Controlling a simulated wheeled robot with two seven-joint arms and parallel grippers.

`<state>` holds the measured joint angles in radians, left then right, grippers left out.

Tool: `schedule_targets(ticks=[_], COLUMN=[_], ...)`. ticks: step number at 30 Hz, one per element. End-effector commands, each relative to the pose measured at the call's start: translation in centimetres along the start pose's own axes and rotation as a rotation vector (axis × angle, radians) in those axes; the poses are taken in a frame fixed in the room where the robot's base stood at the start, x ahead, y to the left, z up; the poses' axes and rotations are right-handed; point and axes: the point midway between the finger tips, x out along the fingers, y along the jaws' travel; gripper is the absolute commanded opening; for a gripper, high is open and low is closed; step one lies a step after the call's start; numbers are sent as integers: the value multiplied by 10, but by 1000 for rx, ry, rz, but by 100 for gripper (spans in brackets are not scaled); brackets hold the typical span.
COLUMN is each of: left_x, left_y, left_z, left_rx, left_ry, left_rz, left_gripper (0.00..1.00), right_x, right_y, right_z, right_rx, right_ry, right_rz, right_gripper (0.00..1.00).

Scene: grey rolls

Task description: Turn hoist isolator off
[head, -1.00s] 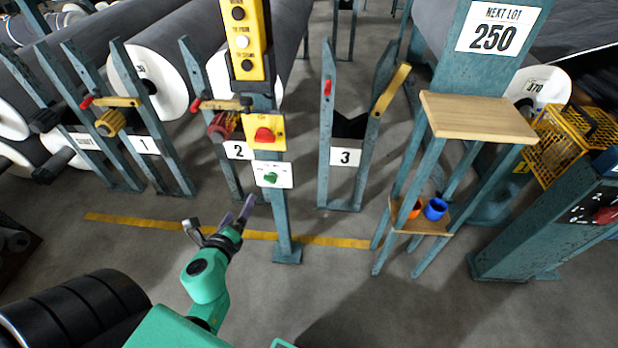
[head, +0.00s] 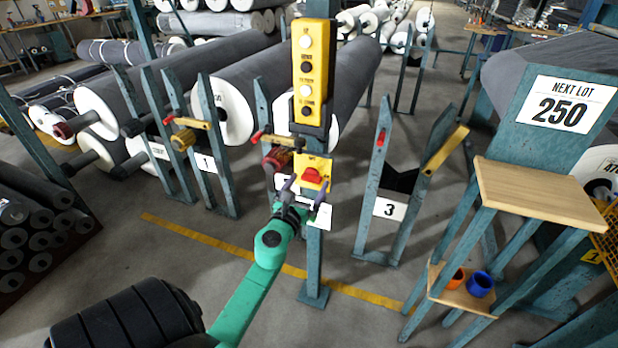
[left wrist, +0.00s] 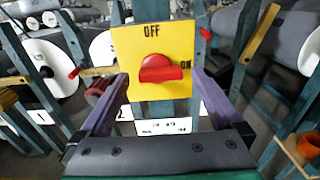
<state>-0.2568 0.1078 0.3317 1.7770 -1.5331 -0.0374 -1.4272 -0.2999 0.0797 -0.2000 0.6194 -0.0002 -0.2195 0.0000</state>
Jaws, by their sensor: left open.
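The hoist isolator is a yellow plate (head: 313,164) on a teal post, below a yellow button box, with a red knob (head: 312,178). In the left wrist view the plate (left wrist: 123,48) reads OFF at the top and ON at the right. The red knob (left wrist: 160,68) has its grip lying about level, towards ON. My left gripper (head: 305,190) is open in front of the post, just below the knob in the head view. In the left wrist view its fingers (left wrist: 160,84) stand either side of the plate's lower part, with nothing between them. My right gripper is out of view.
The yellow button box (head: 312,70) is right above the isolator. A white sign (head: 318,216) below is partly covered by my gripper. Roll stands flank the post, one marked 3 (head: 389,209). A wooden-topped stand (head: 530,190) holds orange and blue cups (head: 481,284) at right.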

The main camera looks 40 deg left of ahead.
Motion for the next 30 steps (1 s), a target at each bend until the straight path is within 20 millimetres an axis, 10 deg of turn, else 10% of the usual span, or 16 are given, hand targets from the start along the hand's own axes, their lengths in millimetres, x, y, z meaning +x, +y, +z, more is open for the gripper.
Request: schedule_targets(ticks=[10, 17, 30], left_x=[10, 10, 10], left_y=[0, 0, 0], left_z=[-1, -1, 0], left_rx=[0, -1, -83], left_ry=[1, 1, 1], left_rz=[0, 0, -1], left_gripper=[100, 14, 14], right_x=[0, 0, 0], right_y=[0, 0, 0], right_z=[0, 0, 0], right_rx=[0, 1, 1], right_ry=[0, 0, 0], right_rz=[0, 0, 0], right_gripper=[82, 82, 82])
